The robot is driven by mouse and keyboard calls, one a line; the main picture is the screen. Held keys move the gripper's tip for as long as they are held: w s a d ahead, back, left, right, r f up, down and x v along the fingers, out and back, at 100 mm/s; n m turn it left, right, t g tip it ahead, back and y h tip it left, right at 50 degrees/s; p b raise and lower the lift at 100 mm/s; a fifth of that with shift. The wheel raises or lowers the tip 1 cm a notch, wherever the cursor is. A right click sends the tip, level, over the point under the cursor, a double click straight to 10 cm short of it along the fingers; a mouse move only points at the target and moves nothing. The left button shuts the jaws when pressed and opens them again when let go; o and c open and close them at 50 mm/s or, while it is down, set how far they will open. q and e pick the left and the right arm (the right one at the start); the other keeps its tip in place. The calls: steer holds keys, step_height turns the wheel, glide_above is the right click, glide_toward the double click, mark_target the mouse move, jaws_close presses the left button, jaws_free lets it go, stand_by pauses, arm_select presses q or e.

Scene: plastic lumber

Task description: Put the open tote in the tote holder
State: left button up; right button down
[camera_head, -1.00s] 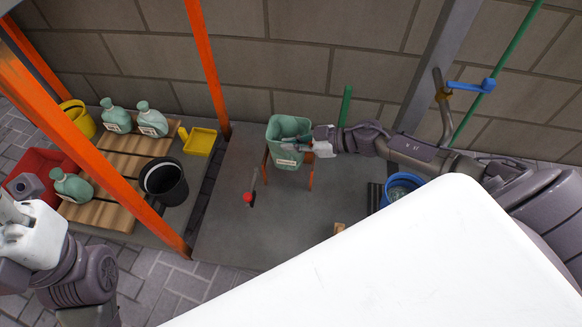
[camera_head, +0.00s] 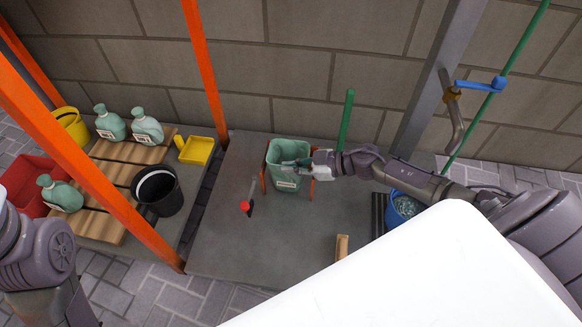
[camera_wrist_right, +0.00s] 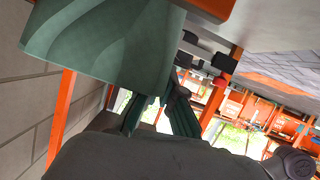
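The open tote (camera_head: 287,180) is a pale green bin with a white label on its front. In the head view it is upright between the orange legs of the tote holder (camera_head: 312,188), on the grey platform. I cannot tell if it rests fully in the holder. My right gripper (camera_head: 291,163) reaches in from the right at the tote's rim. In the right wrist view the tote (camera_wrist_right: 100,40) fills the upper left, close to the dark green fingers (camera_wrist_right: 158,100). Whether they clamp it is unclear. My left arm is at the lower left; its fingers are out of frame.
A red-topped lever (camera_head: 245,206) stands left of the holder. A blue bucket (camera_head: 398,208) is at the right, near a green post (camera_head: 346,120). Bottles, a black bucket (camera_head: 157,188) and a yellow tray (camera_head: 196,150) are on the left. A block wall is behind.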

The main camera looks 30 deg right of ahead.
steer(key=shift+f, duration=0.15)
steer(key=c, duration=1.3)
jaws_free()
